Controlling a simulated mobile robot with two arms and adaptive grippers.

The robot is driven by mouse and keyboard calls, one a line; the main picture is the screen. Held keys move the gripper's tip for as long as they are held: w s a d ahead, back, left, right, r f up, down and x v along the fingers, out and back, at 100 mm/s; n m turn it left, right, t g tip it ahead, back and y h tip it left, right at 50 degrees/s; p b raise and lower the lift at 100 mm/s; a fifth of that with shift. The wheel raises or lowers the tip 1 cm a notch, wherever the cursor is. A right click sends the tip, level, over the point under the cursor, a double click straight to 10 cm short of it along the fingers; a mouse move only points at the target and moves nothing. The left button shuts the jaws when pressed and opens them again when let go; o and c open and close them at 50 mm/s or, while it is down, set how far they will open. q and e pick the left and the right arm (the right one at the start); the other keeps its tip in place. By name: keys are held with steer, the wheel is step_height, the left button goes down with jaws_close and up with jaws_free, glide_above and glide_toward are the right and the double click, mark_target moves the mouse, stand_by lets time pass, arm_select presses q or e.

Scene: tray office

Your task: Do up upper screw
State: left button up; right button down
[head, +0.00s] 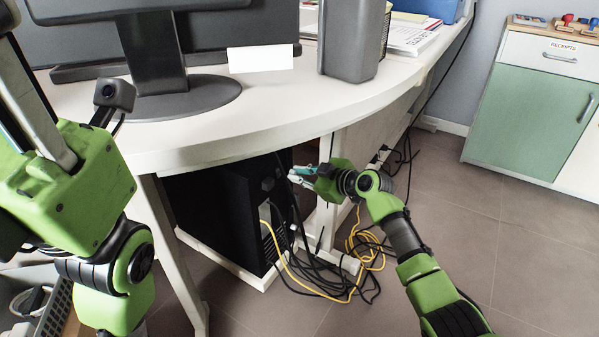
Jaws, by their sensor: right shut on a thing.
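The black computer tower (215,207) stands under the desk, with its rear panel turned to the right. Dark cables run from that panel. My right gripper (296,174) is at the upper part of the tower's rear side, just below the desk edge. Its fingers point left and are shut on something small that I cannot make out. The upper screw is too small or hidden by the fingers to see. My left arm fills the left edge, and its fingertips are not in view.
The desk (300,105) overhangs the tower closely. A monitor stand (180,98), a grey bin (352,50) and papers (412,38) are on it. Black cables and a yellow cable (366,262) lie tangled on the floor. A green cabinet (525,115) stands at right.

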stand_by(0.4)
steer(key=c, duration=2)
jaws_free()
steer(key=shift+c, duration=0.2)
steer(key=shift+d, duration=0.1)
steer(key=v, duration=1.2)
